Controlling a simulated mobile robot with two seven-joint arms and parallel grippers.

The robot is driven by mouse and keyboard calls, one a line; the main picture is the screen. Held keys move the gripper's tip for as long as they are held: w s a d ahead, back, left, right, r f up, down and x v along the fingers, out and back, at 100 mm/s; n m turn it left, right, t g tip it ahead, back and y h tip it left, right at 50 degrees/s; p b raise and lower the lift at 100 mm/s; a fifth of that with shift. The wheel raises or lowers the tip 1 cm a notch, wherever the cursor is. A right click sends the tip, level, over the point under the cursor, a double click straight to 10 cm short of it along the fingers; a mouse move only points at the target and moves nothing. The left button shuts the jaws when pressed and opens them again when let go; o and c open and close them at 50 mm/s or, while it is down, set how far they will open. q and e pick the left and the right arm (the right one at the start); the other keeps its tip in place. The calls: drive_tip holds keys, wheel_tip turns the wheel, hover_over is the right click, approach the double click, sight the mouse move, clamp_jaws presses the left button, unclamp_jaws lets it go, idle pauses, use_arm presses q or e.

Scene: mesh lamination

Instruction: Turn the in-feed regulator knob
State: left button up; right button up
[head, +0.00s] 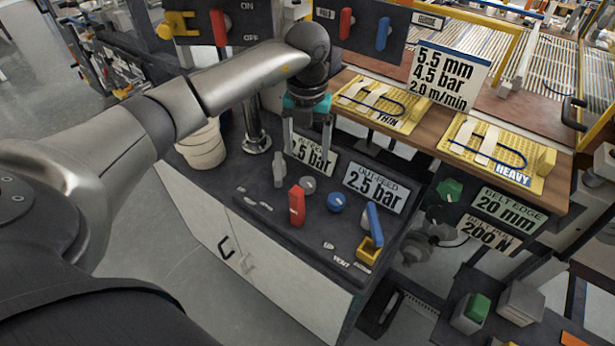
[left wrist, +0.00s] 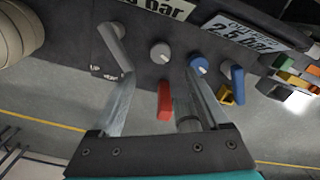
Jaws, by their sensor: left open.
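The grey round knob (head: 308,184) sits on the dark panel top, in front of a placard (head: 312,155) reading "2.5 bar", whose upper line is partly hidden by my gripper. My left gripper (head: 309,150) points down above the panel, open and empty, its fingers in front of that placard. In the left wrist view, the grey knob (left wrist: 160,53) lies just beyond and between the spread fingertips (left wrist: 158,76), apart from them. A blue knob (head: 336,202) stands to its right, by the "OUT-FEED 2.5 bar" placard (head: 376,188). My right gripper is not in view.
Close by stand a grey lever (head: 279,170), a red lever (head: 297,205) and a blue lever (head: 374,222) by a yellow block (head: 369,249). A white bucket (head: 203,147) is at the left. Yellow trays (head: 545,180) lie on the wooden ledge at the right.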

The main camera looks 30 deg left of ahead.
sight(307, 182)
use_arm(q)
wheel_tip(307, 182, down, 10)
drive_tip(key=shift+r+b, duration=0.15)
drive_tip(key=shift+b, duration=0.2)
clamp_jaws()
idle(0.5)
